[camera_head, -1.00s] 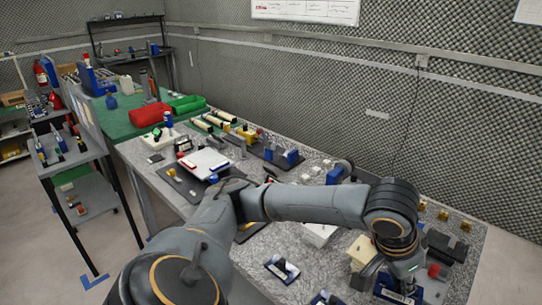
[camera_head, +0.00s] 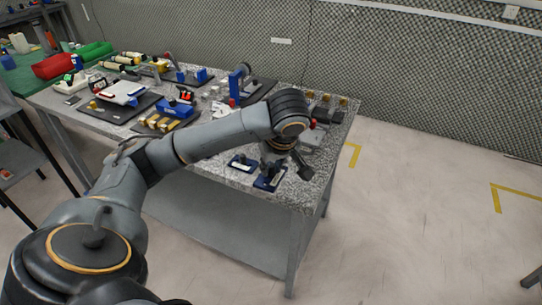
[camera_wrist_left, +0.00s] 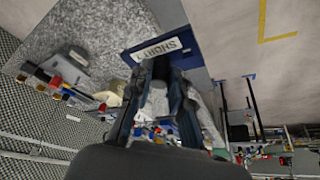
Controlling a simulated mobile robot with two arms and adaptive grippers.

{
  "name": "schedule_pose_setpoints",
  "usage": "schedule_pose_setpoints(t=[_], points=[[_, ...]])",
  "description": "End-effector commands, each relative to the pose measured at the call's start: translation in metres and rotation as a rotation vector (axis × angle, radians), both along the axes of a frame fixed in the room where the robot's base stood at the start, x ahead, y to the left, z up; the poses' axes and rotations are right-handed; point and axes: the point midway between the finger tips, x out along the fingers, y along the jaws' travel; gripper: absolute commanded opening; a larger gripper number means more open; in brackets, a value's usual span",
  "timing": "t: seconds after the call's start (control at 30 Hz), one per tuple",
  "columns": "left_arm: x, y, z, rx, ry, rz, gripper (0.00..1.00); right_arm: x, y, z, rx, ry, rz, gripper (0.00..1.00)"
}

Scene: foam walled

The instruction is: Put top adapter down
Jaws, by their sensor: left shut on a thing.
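My left gripper (camera_head: 278,166) is over the front right part of the granite-topped table, pointing down. In the left wrist view, its two dark fingers (camera_wrist_left: 160,95) are closed on a small greyish part, mostly hidden between them; I take it as the top adapter. A blue holder (camera_head: 268,184) lies just under the gripper near the table's front edge. Whether the part touches the holder I cannot tell. My right gripper is not in view.
A second blue holder (camera_head: 241,163) lies just left of the first. Behind the arm stand a blue upright fixture (camera_head: 236,84) and a grey block with brass-coloured parts (camera_head: 325,108). A blue fixture with yellow parts (camera_head: 168,118) is further left. Floor right of the table is clear.

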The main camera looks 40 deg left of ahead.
Motion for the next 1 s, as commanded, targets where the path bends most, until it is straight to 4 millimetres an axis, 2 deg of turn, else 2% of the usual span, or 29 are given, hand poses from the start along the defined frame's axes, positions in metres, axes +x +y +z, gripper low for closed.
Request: schedule_pose_setpoints(t=[0.03,0.3,0.5,0.8,1.0], points=[[0.011,0.001,-0.008,-0.005,0.002,0.003,0.0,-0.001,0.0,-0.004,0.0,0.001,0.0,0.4],[0.075,0.017,-0.032,0.0,0.001,0.003,0.0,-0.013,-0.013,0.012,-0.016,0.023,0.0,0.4],[0.104,0.023,-0.071,-0.001,0.001,-0.001,0.0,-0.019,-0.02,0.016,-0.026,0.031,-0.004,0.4],[0.122,0.027,-0.095,0.0,0.001,-0.002,0.0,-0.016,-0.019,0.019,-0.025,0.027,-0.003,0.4],[0.12,0.027,-0.119,0.0,0.0,-0.003,0.0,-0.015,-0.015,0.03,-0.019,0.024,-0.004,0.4]])
